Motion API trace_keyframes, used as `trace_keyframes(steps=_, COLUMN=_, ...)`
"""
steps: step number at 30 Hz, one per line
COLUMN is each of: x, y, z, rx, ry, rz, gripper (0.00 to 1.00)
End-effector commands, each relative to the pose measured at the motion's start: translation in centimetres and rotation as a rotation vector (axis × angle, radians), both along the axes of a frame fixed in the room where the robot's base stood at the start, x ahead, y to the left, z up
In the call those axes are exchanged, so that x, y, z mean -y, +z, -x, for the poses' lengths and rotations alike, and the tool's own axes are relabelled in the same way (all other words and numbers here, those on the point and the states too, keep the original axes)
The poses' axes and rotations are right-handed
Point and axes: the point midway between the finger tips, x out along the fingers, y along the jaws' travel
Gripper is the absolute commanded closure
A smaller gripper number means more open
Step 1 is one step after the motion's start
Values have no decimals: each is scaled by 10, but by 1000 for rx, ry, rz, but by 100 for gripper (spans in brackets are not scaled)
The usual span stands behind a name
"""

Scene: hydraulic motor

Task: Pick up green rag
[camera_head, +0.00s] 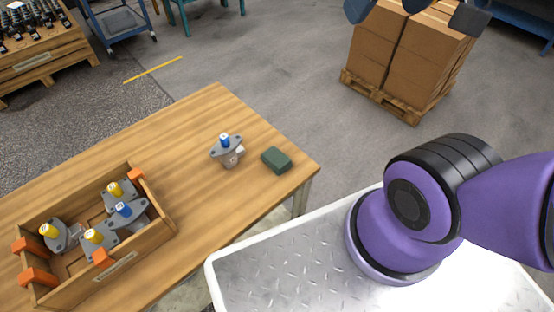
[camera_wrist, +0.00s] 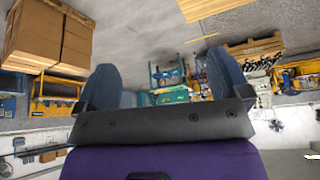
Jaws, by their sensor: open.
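The green rag (camera_head: 276,160) lies folded on the wooden table (camera_head: 185,128), near its right corner in the head view. A grey hydraulic motor with a blue cap (camera_head: 226,150) stands just left of it. In the wrist view my gripper (camera_wrist: 162,88) has its two dark fingers wide apart with nothing between them. It points out over the workshop, and the rag is not in that view. At the top of the head view, dark parts that look like my gripper (camera_head: 415,8) show, cut off by the edge and far from the rag.
A wooden box (camera_head: 158,226) with orange corners holds several motors on the table's left. My purple arm rises from the metal plate at right. Stacked cartons (camera_head: 410,50) stand on a pallet behind. The table around the rag is mostly clear, apart from the motor.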

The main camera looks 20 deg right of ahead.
Motion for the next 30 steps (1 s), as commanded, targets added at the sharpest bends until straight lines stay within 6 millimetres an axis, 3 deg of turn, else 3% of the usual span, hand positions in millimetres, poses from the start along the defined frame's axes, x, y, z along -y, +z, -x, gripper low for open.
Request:
trace_keyframes(steps=7, x=0, y=0, z=0, rx=0, ry=0, rz=0, gripper=5)
trace_keyframes(steps=9, x=0, y=0, z=-1, rx=-1, ry=0, rz=0, gripper=0)
trace_keyframes(steps=13, x=-1, y=-4, z=-10, rx=-14, ry=8, rz=0, gripper=0)
trace_keyframes(steps=20, x=-7, y=-26, z=-57, rx=-67, ry=43, rz=3, gripper=0)
trace_keyframes(steps=30, x=-20, y=-83, z=-129, rx=-152, ry=103, rz=11, gripper=0)
